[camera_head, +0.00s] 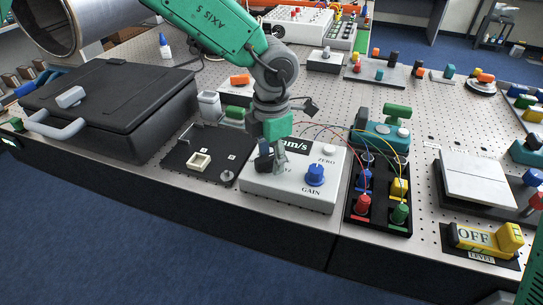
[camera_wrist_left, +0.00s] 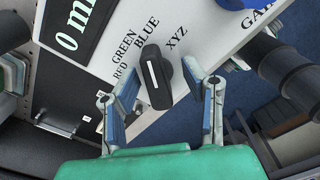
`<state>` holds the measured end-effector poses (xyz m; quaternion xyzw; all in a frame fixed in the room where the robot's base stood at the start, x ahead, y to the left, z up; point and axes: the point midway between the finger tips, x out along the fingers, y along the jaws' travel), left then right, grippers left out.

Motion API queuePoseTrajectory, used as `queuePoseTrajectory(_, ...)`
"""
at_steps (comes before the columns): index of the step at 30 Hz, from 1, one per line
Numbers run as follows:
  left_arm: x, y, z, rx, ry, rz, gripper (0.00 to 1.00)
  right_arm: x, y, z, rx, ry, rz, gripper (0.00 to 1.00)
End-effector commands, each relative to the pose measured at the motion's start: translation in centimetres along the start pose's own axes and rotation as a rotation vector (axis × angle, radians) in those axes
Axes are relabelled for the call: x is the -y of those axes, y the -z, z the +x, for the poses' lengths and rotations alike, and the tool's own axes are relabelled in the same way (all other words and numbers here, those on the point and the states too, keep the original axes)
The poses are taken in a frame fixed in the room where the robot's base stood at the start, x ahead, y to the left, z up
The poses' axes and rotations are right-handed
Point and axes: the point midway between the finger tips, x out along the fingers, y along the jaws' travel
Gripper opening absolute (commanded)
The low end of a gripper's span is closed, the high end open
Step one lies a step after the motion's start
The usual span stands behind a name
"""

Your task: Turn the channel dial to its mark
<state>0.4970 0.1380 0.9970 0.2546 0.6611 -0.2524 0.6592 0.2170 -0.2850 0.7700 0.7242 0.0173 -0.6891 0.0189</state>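The channel dial is a black knob with a white pointer line on a white instrument box (camera_head: 290,187). In the left wrist view the dial (camera_wrist_left: 157,82) is ringed by the printed words RED, GREEN, BLUE and XYZ. Its white line points roughly toward BLUE. My left gripper (camera_wrist_left: 160,72) is open, with one blue-padded finger on each side of the dial and visible gaps to it. In the head view my left gripper (camera_head: 279,158) comes down over the box and partly hides the dial (camera_head: 264,162). My right gripper is not in view.
The box also bears a blue GAIN knob (camera_head: 315,175), a white ZERO button (camera_head: 329,150) and a display. A black terminal block (camera_head: 382,205) with colored plugs and wires stands at its right. A black plate (camera_head: 205,160) and a black case (camera_head: 110,105) are at its left.

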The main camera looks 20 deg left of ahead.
Motion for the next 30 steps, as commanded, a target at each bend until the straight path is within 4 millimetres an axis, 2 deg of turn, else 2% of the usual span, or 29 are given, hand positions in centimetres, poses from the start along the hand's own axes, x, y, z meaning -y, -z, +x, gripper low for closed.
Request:
queuePoseTrajectory(7,-0.13,0.11,0.09,0.001,0.001,0.000,0.39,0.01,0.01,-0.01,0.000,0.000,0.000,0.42)
queuePoseTrajectory(8,-0.12,0.11,0.09,0.001,0.001,0.000,0.32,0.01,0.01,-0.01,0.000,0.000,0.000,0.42)
queuePoseTrajectory(9,-0.10,0.09,0.08,0.001,0.001,0.000,0.18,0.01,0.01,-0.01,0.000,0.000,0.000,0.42)
queuePoseTrajectory(11,-0.06,0.04,0.06,0.001,0.000,0.000,0.00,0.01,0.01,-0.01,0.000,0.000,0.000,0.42)
queuePoseTrajectory(30,-0.09,-0.18,-0.08,0.006,-0.001,-0.013,0.00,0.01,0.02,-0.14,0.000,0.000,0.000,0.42)
